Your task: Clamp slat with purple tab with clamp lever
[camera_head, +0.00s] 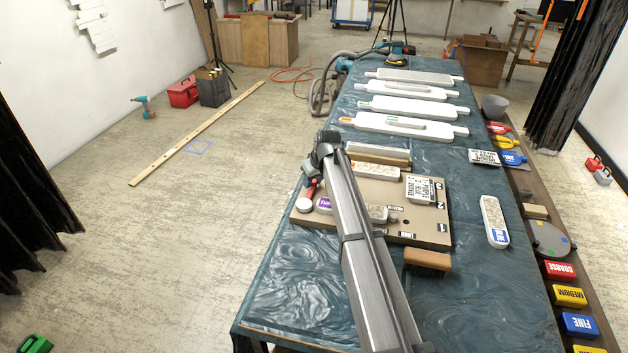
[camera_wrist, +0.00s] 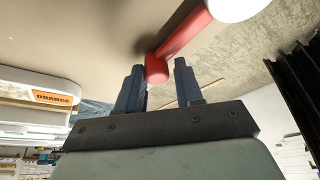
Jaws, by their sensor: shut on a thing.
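The clamp lever (camera_head: 311,188) is red with a round white end, at the left edge of the tan board. In the wrist view the red lever (camera_wrist: 178,48) has its tip between my two fingers. My gripper (camera_wrist: 160,76) is shut on that lever tip; in the head view my gripper (camera_head: 309,168) is small and partly hidden by my wrist. The slat with purple tab (camera_head: 324,203) lies on the board beside the clamp's white end. My arm covers its middle, and its speckled far end (camera_head: 377,213) shows right of the arm.
The tan board (camera_head: 425,228) also holds a slat with an orange tab (camera_head: 375,171) and a label plate (camera_head: 424,190). A brush (camera_head: 428,260) lies at its front edge. A blue-tab slat (camera_head: 494,220) lies to the right. The table's front left is clear.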

